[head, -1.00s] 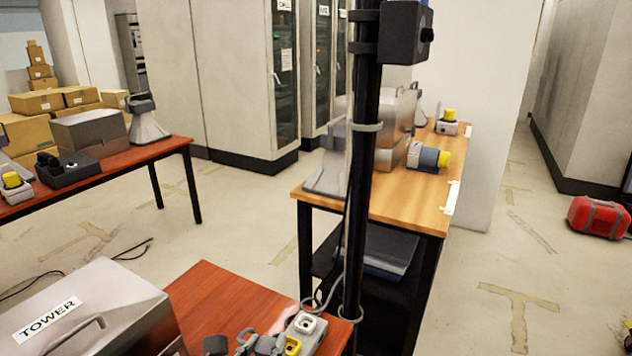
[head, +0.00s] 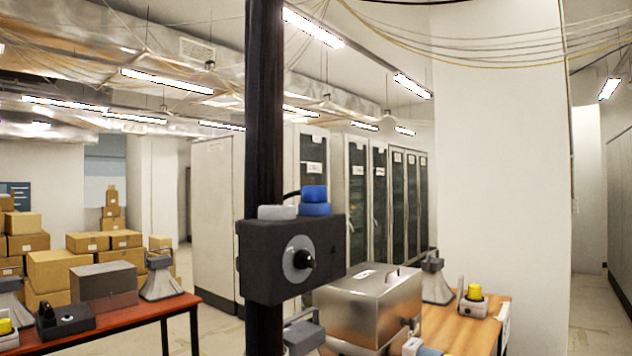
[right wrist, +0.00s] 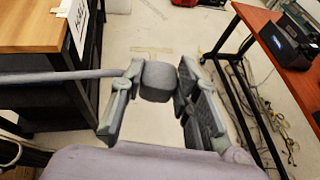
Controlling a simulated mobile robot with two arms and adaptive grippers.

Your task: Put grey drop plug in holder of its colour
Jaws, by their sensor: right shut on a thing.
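The grey drop plug (right wrist: 158,80), a short rounded dark-grey piece, sits between the fingertips of my right gripper (right wrist: 155,88) in the right wrist view. The gripper is shut on it, above the floor between two tables. In the head view, a dark box (head: 275,262) with a round knob is fixed to a black post. A pale grey round piece (head: 277,212) and a blue stepped piece (head: 315,202) stand on top of it. I cannot tell whether these are holders. Neither gripper shows in the head view.
A wooden table (head: 462,332) behind the post bears a steel case (head: 368,300) and a yellow-topped unit (head: 474,297). A red-brown table (head: 150,312) stands at left with boxes and a horn. In the right wrist view, table edges flank the gripper; cables lie on the floor.

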